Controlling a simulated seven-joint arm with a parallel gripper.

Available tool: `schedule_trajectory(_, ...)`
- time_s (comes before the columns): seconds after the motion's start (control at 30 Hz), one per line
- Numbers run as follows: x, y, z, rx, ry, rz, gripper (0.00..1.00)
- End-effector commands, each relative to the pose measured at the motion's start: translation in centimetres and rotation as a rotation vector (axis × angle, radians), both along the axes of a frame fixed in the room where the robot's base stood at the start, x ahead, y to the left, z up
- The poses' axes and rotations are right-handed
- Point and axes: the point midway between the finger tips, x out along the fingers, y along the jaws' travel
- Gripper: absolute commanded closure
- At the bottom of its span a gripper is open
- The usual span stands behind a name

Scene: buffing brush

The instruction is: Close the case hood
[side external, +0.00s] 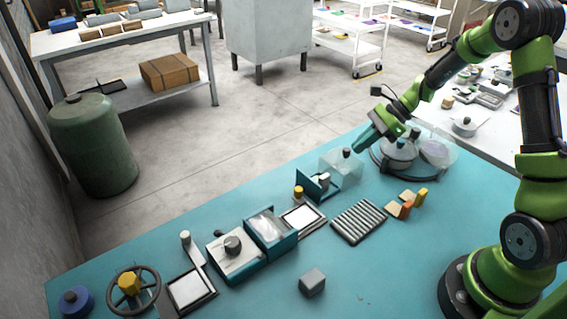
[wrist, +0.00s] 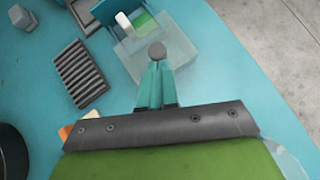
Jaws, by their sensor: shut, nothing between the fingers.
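A clear box-shaped hood (side external: 338,171) with a dark round knob (side external: 346,153) stands beside the teal case (side external: 312,187), on its right. The case has an upright teal wall and a white block, and its interior looks uncovered. In the wrist view the clear hood (wrist: 180,42) lies just beyond my fingertips, with its grey knob (wrist: 157,51) at their tips. My gripper (side external: 360,149) is shut and empty, just right of the knob. The teal fingers are together in the wrist view (wrist: 156,66). I cannot tell whether they touch the knob.
A ribbed grey rack (side external: 358,222), orange and yellow blocks (side external: 405,208) and a grey cube (side external: 312,282) are nearer the front. The table's back edge runs close behind the hood.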

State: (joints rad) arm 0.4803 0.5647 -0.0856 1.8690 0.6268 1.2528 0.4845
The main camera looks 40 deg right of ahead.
Motion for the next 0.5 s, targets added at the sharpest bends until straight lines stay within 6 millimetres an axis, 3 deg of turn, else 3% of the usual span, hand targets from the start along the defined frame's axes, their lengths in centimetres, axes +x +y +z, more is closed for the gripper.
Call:
schedule_trajectory(0.13,0.1,1.4,0.1,0.002,-0.003,0.004,1.0)
schedule_trajectory(0.4,0.0,7.0,0.1,0.002,0.0,0.004,1.0)
schedule_trajectory(0.5,0.0,7.8,0.0,0.001,-0.001,0.002,1.0)
